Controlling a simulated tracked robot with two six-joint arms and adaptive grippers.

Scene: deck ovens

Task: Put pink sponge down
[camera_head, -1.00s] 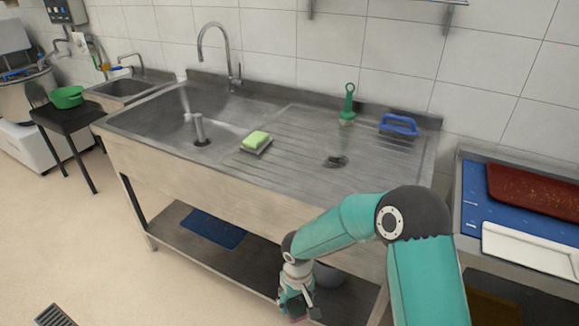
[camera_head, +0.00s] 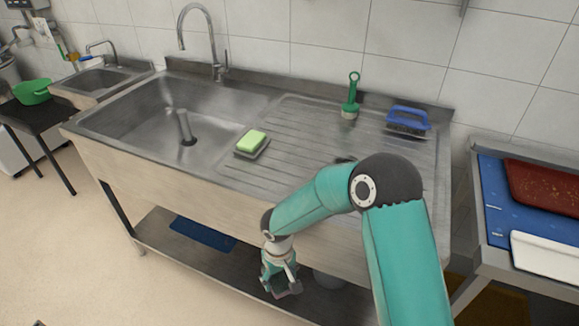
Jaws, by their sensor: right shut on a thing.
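My right gripper (camera_head: 282,286) hangs pointing down in front of the sink unit, low by the front edge of its lower shelf (camera_head: 165,242). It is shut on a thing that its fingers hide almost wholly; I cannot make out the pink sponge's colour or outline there. No pink sponge shows elsewhere in view. My left gripper is not in view.
A green sponge (camera_head: 252,140) sits on a small dish between the basin (camera_head: 160,115) and the ribbed drainboard (camera_head: 300,130). A green-handled brush (camera_head: 351,97) and a blue brush (camera_head: 408,119) stand at the back. A blue mat (camera_head: 203,234) lies on the lower shelf.

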